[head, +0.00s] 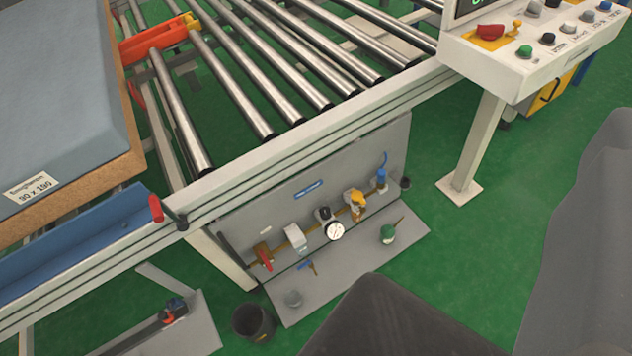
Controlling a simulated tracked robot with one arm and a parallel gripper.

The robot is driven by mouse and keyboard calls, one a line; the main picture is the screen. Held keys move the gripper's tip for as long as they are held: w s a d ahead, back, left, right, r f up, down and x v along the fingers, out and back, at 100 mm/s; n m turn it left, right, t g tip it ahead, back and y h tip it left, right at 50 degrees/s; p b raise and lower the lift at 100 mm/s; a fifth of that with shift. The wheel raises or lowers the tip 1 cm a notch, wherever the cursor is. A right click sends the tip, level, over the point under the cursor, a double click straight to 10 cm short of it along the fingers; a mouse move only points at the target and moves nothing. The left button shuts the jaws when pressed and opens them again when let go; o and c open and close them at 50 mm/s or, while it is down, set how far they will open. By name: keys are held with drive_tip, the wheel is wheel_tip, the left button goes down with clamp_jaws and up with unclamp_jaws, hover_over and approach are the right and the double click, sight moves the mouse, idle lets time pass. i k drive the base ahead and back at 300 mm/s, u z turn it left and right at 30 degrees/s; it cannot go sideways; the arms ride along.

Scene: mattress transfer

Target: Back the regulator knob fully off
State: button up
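A grey panel (384,150) under the roller conveyor carries a row of air fittings on a brass-coloured pipe. A small black knob (323,213), which looks like the regulator knob, sits just above a round white gauge (335,232). The gauge reading and knob setting are too small to tell. My gripper (492,200) shows as two large dark jaws at the lower middle and right edge, with a wide empty gap between them. It looks open, well in front of the panel and touching nothing.
A red-handled valve (264,257), a white box (295,237) and a yellow fitting (357,203) flank the knob. A black bin (253,322) and a control-console leg (472,150) stand on the green floor.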

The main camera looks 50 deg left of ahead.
sight(325, 213)
drive_tip(key=u, duration=0.5)
drive_tip(key=i, duration=0.9)
drive_tip(key=u, duration=0.7)
